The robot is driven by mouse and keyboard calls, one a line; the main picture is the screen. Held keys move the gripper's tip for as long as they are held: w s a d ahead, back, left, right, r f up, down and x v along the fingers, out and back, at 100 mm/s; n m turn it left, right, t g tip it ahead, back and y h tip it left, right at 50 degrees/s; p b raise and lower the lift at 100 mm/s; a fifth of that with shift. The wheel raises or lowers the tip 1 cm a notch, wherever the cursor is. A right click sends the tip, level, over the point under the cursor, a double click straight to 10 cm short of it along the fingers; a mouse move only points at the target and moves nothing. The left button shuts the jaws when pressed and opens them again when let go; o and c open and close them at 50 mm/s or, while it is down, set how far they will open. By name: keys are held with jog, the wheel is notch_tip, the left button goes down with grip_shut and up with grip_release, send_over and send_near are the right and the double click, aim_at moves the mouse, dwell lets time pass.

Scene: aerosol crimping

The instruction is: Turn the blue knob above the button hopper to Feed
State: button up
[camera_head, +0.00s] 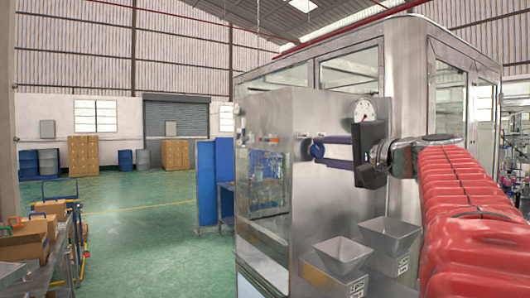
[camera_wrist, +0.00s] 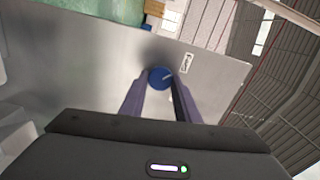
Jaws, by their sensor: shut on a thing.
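The blue knob (camera_wrist: 159,78) sits on the steel panel in the wrist view, with a pale pointer mark slanting to the upper right. A small white label (camera_wrist: 187,63) is beside it, its text too small to read. My gripper (camera_wrist: 163,80) has its two purple fingers on either side of the knob, shut on it. In the head view my gripper (camera_head: 314,148) reaches left to the machine's steel face, and its fingers largely hide the knob. Two steel hoppers (camera_head: 341,254) (camera_head: 390,236) stand below; I cannot tell which is the button hopper.
A round gauge (camera_head: 364,110) is on the machine just above my gripper. A glazed enclosure (camera_head: 350,68) rises behind. A clear-windowed section (camera_head: 264,180) is left of the panel. Open green floor (camera_head: 140,215) lies to the left, with a cart of boxes (camera_head: 25,240) at the far left.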

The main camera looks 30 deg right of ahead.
jog(key=o, duration=0.7)
jog(key=shift+f, duration=0.25)
jog(key=o, duration=0.3)
jog(key=shift+r, duration=0.15)
jog(key=shift+o, duration=0.2)
jog(key=s, duration=1.3)
jog(key=shift+s+d, duration=0.2)
jog(key=shift+s, duration=0.2)
